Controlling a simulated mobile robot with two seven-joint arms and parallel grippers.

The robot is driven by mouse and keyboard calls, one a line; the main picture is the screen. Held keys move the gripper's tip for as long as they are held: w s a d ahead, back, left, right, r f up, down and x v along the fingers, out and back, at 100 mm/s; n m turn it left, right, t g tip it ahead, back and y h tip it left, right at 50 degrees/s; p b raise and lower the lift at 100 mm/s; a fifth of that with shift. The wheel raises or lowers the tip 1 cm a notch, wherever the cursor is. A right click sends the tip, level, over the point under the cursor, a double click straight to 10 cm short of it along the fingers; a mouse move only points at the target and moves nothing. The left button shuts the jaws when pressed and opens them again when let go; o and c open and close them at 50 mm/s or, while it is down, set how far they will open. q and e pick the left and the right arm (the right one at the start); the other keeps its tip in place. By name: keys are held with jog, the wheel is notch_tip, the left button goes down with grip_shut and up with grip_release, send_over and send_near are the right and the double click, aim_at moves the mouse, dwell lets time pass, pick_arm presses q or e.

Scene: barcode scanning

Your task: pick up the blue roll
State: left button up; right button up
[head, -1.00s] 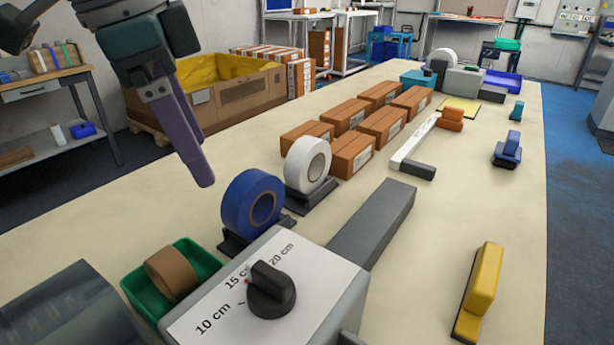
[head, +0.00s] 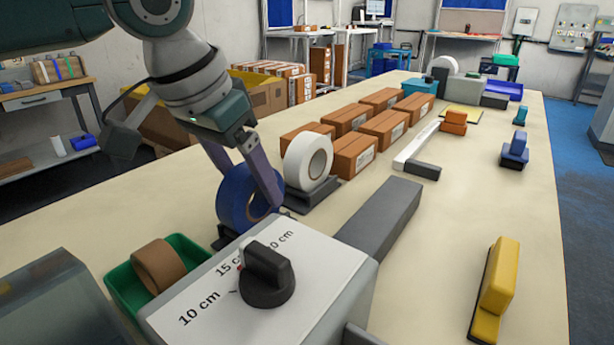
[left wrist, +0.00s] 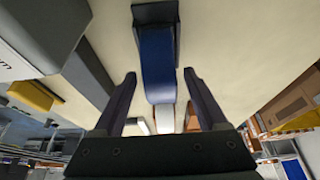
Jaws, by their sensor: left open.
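The blue roll (head: 233,196) stands upright on a dark holder, just behind the grey dial box. My left gripper (head: 252,186) is open at the roll, with one finger crossing in front of its right face and the other partly hidden behind its upper left. In the left wrist view the blue roll (left wrist: 157,62) lies between the two spread fingers of the left gripper (left wrist: 159,77), with gaps showing on both sides. My right gripper is not in view.
A white roll (head: 307,163) on its holder stands close behind the blue one. The dial box (head: 330,262) is in front, with a green bin (head: 112,292) holding a brown roll to its left. Brown boxes (head: 352,157) stand farther back.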

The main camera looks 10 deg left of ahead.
pick_arm(q)
jog(key=shift+w+f, duration=0.15)
jog(key=shift+f, duration=0.25)
jog(key=shift+c, duration=0.2)
grip_shut()
